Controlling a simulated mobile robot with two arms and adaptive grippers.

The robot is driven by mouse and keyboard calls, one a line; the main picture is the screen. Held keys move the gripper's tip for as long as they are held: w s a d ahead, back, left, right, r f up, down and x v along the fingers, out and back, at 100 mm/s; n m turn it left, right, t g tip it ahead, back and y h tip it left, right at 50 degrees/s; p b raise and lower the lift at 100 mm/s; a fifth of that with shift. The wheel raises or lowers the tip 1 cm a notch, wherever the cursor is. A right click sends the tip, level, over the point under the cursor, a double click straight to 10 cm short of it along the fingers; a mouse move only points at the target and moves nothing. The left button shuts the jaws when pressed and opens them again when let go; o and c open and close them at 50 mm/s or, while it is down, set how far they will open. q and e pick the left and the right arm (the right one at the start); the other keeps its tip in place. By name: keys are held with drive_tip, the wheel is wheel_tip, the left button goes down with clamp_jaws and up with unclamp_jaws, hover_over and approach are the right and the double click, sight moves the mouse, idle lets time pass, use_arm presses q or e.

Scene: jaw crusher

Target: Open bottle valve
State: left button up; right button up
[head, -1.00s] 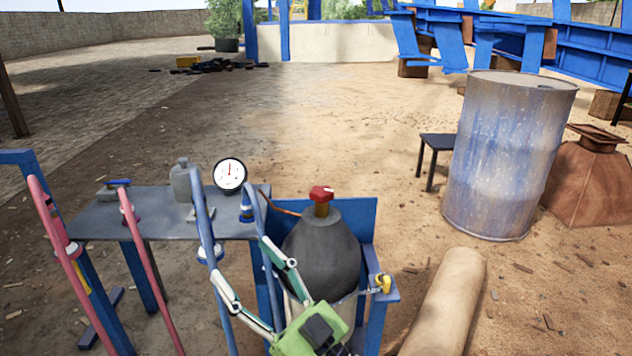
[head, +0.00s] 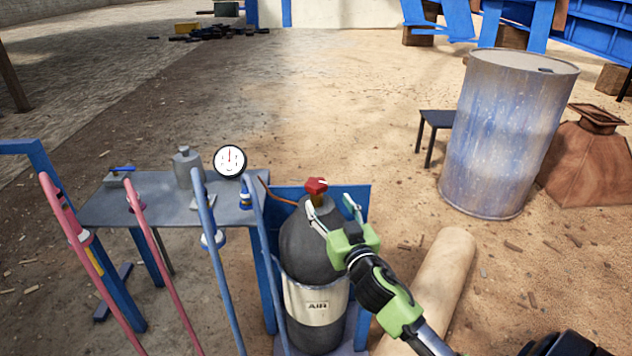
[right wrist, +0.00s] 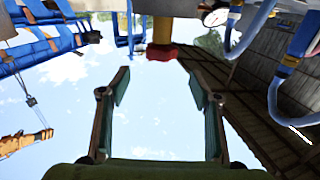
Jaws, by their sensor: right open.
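A dark grey air bottle (head: 302,252) with a white label reading AIR stands upright in a blue frame. Its red valve knob (head: 316,186) sits on a brass neck at the top. The knob also shows at the top middle of the right wrist view (right wrist: 162,54), beyond the fingertips. My right gripper (head: 332,206) is open, with its two fingers apart close to the bottle's top, just below the knob. In the right wrist view, the space between the fingers (right wrist: 160,85) is empty. The left gripper is not in view.
A grey table (head: 150,205) left of the bottle carries a round gauge (head: 229,161) and a grey flask (head: 187,168). Red hoses (head: 95,265) and blue hoses (head: 222,270) rise in front. A rusty blue barrel (head: 505,135) stands at right, beyond a tan roll (head: 440,275).

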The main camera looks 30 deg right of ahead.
sight(313, 176)
drive_tip(key=x, duration=0.9)
drive_tip(key=shift+w+f+b, duration=0.1)
drive_tip(key=shift+w+b, duration=0.1)
drive_tip(key=shift+b, duration=0.2)
drive_tip(key=shift+x, duration=0.8)
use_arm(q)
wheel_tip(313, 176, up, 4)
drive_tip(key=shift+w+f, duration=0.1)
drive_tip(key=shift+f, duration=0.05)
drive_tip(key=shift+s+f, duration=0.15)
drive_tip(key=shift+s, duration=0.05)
use_arm(e)
drive_tip(key=c, duration=1.2)
